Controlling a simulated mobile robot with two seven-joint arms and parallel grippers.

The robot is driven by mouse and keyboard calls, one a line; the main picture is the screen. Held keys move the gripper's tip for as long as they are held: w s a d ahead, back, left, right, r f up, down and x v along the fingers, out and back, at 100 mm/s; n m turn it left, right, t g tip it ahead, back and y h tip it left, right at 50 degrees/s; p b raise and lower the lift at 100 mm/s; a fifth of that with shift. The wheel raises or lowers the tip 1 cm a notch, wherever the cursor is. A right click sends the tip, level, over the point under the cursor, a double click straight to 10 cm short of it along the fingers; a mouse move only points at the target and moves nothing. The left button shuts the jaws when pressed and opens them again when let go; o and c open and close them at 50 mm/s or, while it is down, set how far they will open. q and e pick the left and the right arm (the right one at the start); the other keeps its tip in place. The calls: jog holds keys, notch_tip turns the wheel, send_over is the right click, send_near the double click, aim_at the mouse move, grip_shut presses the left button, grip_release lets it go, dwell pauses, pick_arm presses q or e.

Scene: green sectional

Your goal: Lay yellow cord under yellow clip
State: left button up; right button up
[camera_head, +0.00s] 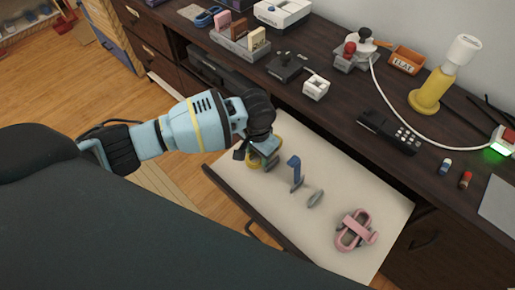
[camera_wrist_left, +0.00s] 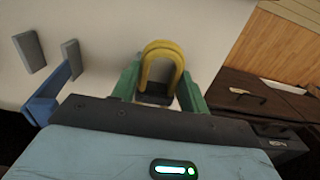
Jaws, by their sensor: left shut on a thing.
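A yellow looped cord (camera_head: 252,161) is at the left end of the open drawer's pale bottom, partly hidden by my left gripper (camera_head: 263,152). The left wrist view shows the cord (camera_wrist_left: 162,48) as a double-stranded arch between the two green fingers of my left gripper (camera_wrist_left: 160,90), with a dark piece at its foot. The gripper is shut on the cord, low over the drawer bottom. I cannot make out a separate yellow clip; the gripper may hide it. My right gripper is not in view.
The desk above holds a black phone (camera_head: 390,132), a yellow lamp (camera_head: 430,92) and a white cable (camera_head: 400,115).

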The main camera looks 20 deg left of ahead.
pick_arm(q)
jog(key=shift+f, duration=0.85)
jog(key=shift+s+f+b, duration=0.35)
jog(key=shift+f, duration=0.15)
jog(key=o, duration=1.1)
jog(key=shift+c, duration=0.2)
jog(key=r, duration=0.2)
jog(key=r+p, duration=0.1)
jog(key=r, duration=0.2)
jog(key=w+r, duration=0.1)
jog(key=r, duration=0.2)
jog(key=shift+p, duration=0.3)
jog(key=shift+r, duration=0.65)
